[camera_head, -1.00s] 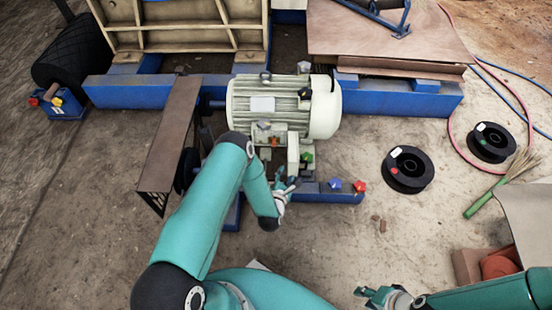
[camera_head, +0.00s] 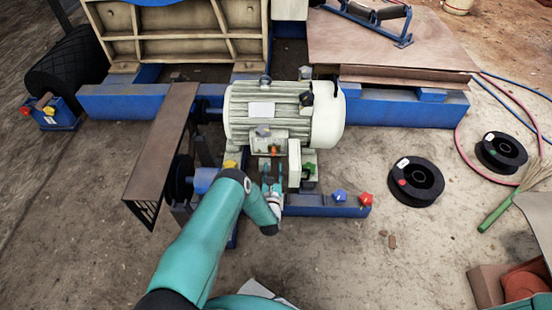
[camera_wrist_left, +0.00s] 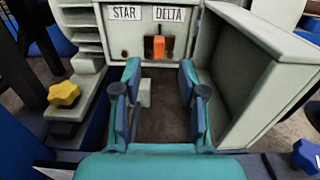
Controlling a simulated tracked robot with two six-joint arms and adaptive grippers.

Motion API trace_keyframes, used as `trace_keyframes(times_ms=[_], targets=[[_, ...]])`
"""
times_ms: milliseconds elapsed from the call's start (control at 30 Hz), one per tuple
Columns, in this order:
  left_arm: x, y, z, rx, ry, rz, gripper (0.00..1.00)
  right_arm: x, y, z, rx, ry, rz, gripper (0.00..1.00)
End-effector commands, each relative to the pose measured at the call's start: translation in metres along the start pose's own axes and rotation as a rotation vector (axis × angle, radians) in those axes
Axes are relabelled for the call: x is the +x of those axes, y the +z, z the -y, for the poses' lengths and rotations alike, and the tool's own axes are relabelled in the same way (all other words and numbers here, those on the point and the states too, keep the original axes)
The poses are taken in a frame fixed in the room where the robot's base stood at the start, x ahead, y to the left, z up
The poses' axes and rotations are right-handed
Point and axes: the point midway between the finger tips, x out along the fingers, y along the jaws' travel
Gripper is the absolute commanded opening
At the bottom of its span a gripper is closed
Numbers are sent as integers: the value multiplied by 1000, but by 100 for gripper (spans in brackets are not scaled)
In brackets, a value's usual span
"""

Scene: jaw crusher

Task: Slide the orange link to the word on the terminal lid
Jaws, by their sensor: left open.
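The orange link (camera_wrist_left: 158,47) stands upright on the pale terminal box of the motor (camera_head: 323,125). In the left wrist view it sits below the DELTA label (camera_wrist_left: 167,14), right of the STAR label (camera_wrist_left: 124,13). It also shows small in the head view (camera_head: 275,150). My left gripper (camera_wrist_left: 160,68) is open, its two fingers apart and pointing at the box. The link appears between and beyond the fingertips; I see no contact. A pale open-sided box (camera_wrist_left: 225,75) stands right of the fingers; I cannot read any word on it. My right gripper is out of view.
A yellow knob (camera_wrist_left: 64,94) is left of the fingers. A blue knob (camera_head: 340,195) and a red knob (camera_head: 366,199) sit on the blue beam to the right. A brown guard (camera_head: 160,150) stands left of my arm.

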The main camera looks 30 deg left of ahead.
Motion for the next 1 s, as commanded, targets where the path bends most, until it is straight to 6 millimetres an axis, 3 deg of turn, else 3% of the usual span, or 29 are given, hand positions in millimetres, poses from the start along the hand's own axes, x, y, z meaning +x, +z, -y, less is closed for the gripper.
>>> trace_keyframes(times_ms=[200,400,800,1000], targets=[[45,-3,0,1,0,4,42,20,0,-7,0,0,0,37],[69,-2,0,1,0,1,42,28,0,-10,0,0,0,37],[76,0,1,1,-1,-1,42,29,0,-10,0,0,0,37],[76,0,1,1,-2,-1,10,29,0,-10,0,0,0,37]])
